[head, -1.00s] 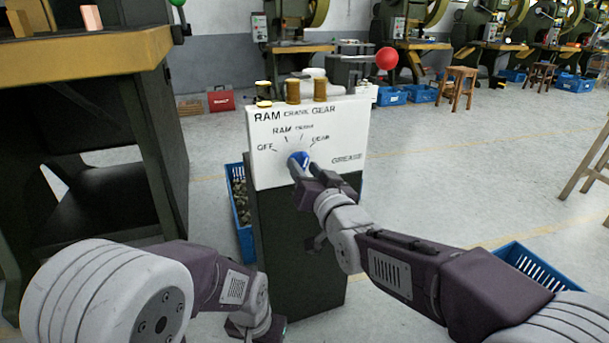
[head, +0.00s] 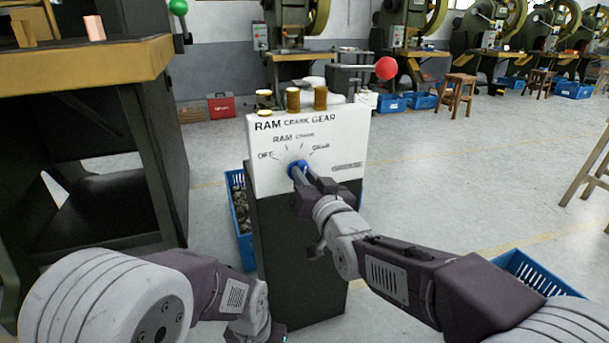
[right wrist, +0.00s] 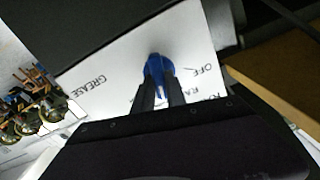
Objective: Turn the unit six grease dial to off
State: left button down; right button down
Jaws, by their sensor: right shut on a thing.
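The grease dial is a blue knob (head: 298,167) on a white panel (head: 345,140) marked OFF, RAM, CRANK and GEAR in an arc. OFF is at the arc's left end and GEAR at its right. My right gripper (head: 299,174) is at the panel's front, shut on the knob. In the right wrist view, its two dark fingers (right wrist: 158,82) straddle the blue knob (right wrist: 158,66). The fingers partly cover the knob, and I cannot tell which mark it points to. My left arm runs to the bottom edge; its gripper fingers are out of frame.
The panel tops a dark pedestal (head: 300,260) with brass parts (head: 293,100) on top. Blue crates sit beside the pedestal (head: 240,215) and at lower right (head: 530,272).

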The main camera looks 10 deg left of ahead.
jog(key=shift+s+a+f+n+p, duration=0.1)
jog(key=shift+n+p, duration=0.65)
jog(key=shift+n, duration=1.6)
jog(key=shift+s+a+n+p, duration=0.1)
jog(key=shift+n+p, duration=0.7)
jog(key=shift+n, duration=1.6)
jog(key=shift+a+f+n+p, duration=0.1)
jog(key=shift+n+p, duration=0.65)
jog(key=shift+n, duration=1.6)
jog(key=c, duration=1.4)
grip_release()
jog(key=shift+o, duration=0.2)
jog(key=p+v, duration=0.2)
jog(key=v, duration=0.7)
jog(key=shift+p, duration=0.3)
